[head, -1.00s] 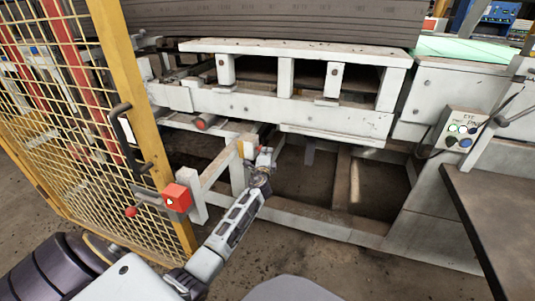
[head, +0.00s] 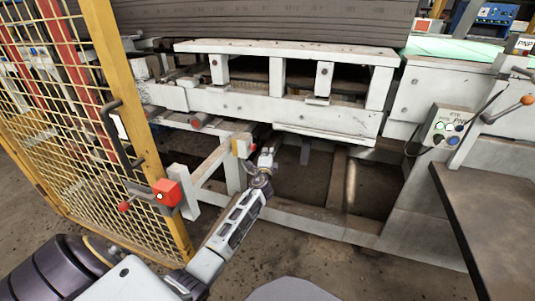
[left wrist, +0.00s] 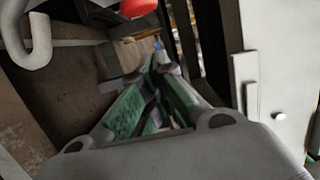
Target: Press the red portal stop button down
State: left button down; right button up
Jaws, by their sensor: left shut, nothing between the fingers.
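A small yellow box (head: 241,147) with a red button (head: 250,146) on its right side is mounted on the white frame in the head view. This looks like the red portal stop button, though it is very small there. My left gripper (head: 267,155) is just to the right of it, shut and empty, apart from the button in the picture. In the left wrist view, the gripper fingers (left wrist: 161,56) point away with their tips together. A rounded red thing (left wrist: 138,7), probably the button, is cut off by the top edge above them. My right gripper is not in view.
A yellow mesh fence (head: 85,130) with a red box (head: 167,192) on its post stands at left. The white machine frame (head: 270,108) spans the middle. A control panel (head: 447,129) and a dark table (head: 500,215) are at right. The floor in front is clear.

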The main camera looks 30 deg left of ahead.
pick_arm(q)
jog(key=p+v, duration=0.2)
jog(key=v, duration=0.7)
jog(key=shift+s, duration=0.2)
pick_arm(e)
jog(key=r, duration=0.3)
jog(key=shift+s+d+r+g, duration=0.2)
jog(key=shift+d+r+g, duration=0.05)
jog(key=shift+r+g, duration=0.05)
pick_arm(q)
jog(key=shift+d, duration=0.1)
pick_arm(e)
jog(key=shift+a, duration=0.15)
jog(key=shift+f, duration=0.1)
